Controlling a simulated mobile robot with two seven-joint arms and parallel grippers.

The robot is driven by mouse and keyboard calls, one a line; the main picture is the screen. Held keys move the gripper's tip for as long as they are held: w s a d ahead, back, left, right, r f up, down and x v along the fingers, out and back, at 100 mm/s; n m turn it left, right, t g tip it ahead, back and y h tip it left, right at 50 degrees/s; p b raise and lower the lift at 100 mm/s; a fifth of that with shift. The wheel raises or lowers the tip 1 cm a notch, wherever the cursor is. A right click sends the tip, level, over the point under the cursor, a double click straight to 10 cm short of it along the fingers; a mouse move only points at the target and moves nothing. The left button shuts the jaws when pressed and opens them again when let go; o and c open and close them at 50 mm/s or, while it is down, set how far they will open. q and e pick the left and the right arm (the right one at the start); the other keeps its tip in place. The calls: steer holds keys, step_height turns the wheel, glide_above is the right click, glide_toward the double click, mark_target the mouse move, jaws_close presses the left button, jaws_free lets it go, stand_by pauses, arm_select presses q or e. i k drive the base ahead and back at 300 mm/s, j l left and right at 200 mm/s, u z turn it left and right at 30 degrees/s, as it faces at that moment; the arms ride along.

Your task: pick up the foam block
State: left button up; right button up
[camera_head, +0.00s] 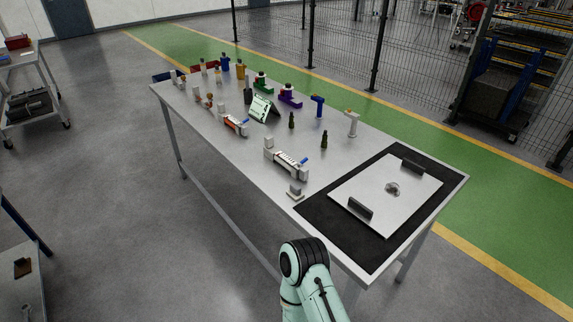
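I cannot single out a foam block for certain in the head view. Several small pale blocks stand among the items on the long metal table (235,165). One is a small light grey block on a flat base (295,192) near the table's front edge. Two dark upright pieces stand on a pale plate (385,193), one at the front (360,208) and one at the back (413,166). A mint-green link of my arm shows at the bottom, in front of the table. Neither gripper shows.
The plate lies on a black mat (313,218) at the table's right end. Coloured tools and bottles crowd the table's middle and far left. A wire fence (345,45) stands behind. A cart (30,105) stands at the left. The grey floor left of the table is clear.

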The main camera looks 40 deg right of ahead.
mark_target(295, 192)
steer(key=i+z, duration=0.25)
steer(key=z, duration=0.25)
steer(key=i+j+z, duration=0.15)
steer(key=z, duration=0.35)
steer(key=i+j+z, duration=0.2)
steer(key=z, duration=0.25)
steer(key=i+j+z, duration=0.2)
steer(key=z, duration=0.2)
steer(key=i+j+z, duration=0.2)
steer(key=z, duration=0.2)
steer(key=i+j+z, duration=0.1)
steer(key=j+z, duration=0.25)
